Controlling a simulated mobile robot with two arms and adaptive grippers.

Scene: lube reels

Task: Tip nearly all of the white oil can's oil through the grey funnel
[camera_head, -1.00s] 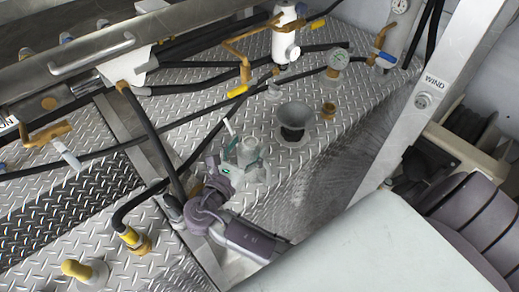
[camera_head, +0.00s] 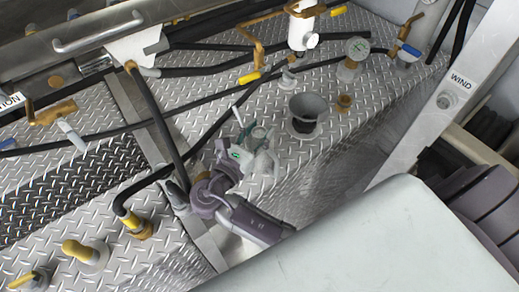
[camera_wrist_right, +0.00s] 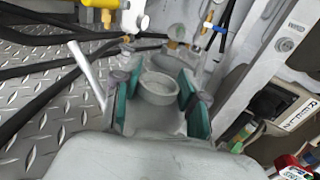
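The grey funnel (camera_head: 308,112) stands upright on the diamond-plate deck, with a dark inside. My right gripper (camera_head: 246,152) is left of and nearer than the funnel, apart from it. It appears shut on the white oil can (camera_head: 263,163), which is partly hidden by the fingers. The can's thin pale spout (camera_head: 238,116) points up. In the right wrist view the green-padded fingers (camera_wrist_right: 160,102) flank a round pale collar that seems to be the can's, with the spout (camera_wrist_right: 88,76) at the left. No oil stream shows. My left gripper is not in view.
Black hoses (camera_head: 200,140) cross the deck. A yellow-handled valve (camera_head: 250,77) and a white filter body (camera_head: 301,28) stand behind. A grey post marked WIND (camera_head: 447,100) rises at right.

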